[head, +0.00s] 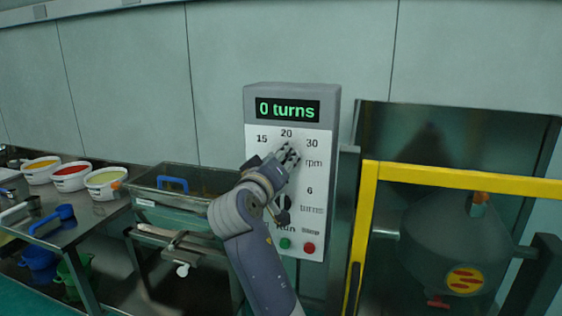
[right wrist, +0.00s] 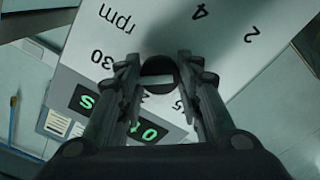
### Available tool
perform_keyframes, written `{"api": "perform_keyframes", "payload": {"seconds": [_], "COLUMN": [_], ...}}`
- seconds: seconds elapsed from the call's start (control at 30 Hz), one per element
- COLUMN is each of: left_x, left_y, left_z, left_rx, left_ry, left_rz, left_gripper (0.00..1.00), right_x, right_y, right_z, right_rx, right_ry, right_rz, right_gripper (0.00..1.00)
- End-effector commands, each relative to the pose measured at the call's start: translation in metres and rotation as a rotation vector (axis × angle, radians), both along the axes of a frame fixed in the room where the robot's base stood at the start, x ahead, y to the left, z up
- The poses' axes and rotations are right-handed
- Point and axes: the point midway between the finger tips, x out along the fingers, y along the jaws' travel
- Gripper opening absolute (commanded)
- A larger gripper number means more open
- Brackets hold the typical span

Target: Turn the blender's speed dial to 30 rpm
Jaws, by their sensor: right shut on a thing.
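The blender's control panel (head: 319,178) stands upright against the wall, with 15, 20, 30 and "rpm" around the upper dial. Its display (head: 287,110) reads "0 turns". My right gripper (head: 287,157) is at the speed dial and covers it in the head view. In the right wrist view my right gripper (right wrist: 159,68) is shut on the dark round speed dial (right wrist: 158,72), one finger on each side. A pale bar shows across the dial; which number it points to cannot be told. My left gripper is not in view.
Below are a dark turns dial (head: 284,204), a green run button (head: 285,243) and a red stop button (head: 309,248). A yellow frame (head: 450,176) and the grey blender vessel (head: 450,240) stand at right. A bench with tubs (head: 70,178) and a sieve (head: 150,200) is at left.

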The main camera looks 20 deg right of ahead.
Motion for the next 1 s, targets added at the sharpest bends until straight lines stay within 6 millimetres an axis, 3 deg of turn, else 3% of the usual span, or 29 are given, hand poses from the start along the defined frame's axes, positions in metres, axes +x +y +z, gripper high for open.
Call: {"api": "perform_keyframes", "payload": {"seconds": [0.17,0.2,0.3,0.67,0.77,1.0], "left_x": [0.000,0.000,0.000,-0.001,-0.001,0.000], "left_y": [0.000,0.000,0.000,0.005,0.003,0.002], "left_z": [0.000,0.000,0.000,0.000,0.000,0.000], "left_rx": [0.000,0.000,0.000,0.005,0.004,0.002], "left_ry": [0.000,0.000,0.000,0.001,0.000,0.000], "left_rz": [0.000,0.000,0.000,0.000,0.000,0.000], "left_gripper": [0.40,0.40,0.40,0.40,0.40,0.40], "right_x": [0.000,0.000,0.000,0.000,0.000,-0.001], "right_y": [0.001,0.001,0.000,0.000,0.000,0.001], "right_z": [-0.001,-0.001,0.000,0.004,0.016,0.065], "right_rx": [0.002,0.002,0.001,0.000,0.002,0.000], "right_ry": [0.001,0.001,0.000,-0.001,-0.005,-0.010], "right_rz": [0.001,0.001,0.001,0.001,0.000,0.001], "right_gripper": [0.09,0.38,0.54,0.54,0.54,0.54]}}
